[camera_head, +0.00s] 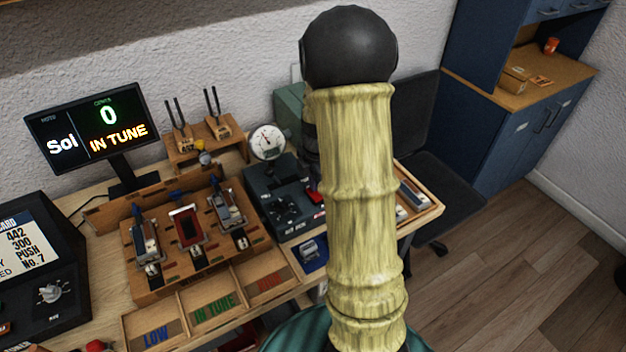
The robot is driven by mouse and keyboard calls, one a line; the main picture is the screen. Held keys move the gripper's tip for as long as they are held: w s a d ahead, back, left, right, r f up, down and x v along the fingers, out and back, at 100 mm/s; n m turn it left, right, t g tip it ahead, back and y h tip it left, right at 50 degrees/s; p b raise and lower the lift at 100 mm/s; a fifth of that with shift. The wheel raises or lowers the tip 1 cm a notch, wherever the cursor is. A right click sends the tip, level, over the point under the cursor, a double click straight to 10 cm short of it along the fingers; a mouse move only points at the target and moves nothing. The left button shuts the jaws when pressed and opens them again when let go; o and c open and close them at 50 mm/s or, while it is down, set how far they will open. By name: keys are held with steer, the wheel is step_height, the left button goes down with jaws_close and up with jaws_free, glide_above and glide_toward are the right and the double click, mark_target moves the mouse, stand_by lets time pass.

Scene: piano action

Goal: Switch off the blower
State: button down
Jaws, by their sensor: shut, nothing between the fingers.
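A dark grey unit (268,184) stands on the bench just left of my arm, with black knobs or fittings on top. A round white dial gauge (267,142) rises at its back. A small red part (314,196), perhaps a switch, shows at its right side, close to my arm's edge; its position cannot be read. A green box (289,108) stands behind, partly hidden by my arm. Which of these is the blower is not clearly marked. My arm in its yellow-green sleeve crosses the middle of the view, and my gripper's fingers are hidden behind it.
A display (88,128) reads "Sol 0 IN TUNE". A wooden rack (185,289) holds several reed-like pieces, with trays marked LOW, IN TUNE and another label in front. A black console (40,262) is at left. A dark chair (462,196) and blue cabinet (530,135) stand at right.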

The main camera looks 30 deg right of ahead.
steer(key=shift+s, duration=0.2)
steer(key=shift+s+r, duration=0.15)
steer(key=shift+s, duration=0.45)
steer(key=shift+s+r, duration=0.1)
steer(key=shift+r, duration=0.1)
step_height(320, 180, up, 14)
steer(key=w+p, duration=0.1)
steer(key=p, duration=0.1)
steer(key=shift+w+f+p, duration=0.2)
steer(key=shift+w+p, duration=0.1)
steer(key=shift+p, duration=0.05)
steer(key=shift+a, duration=0.1)
stand_by(0.3)
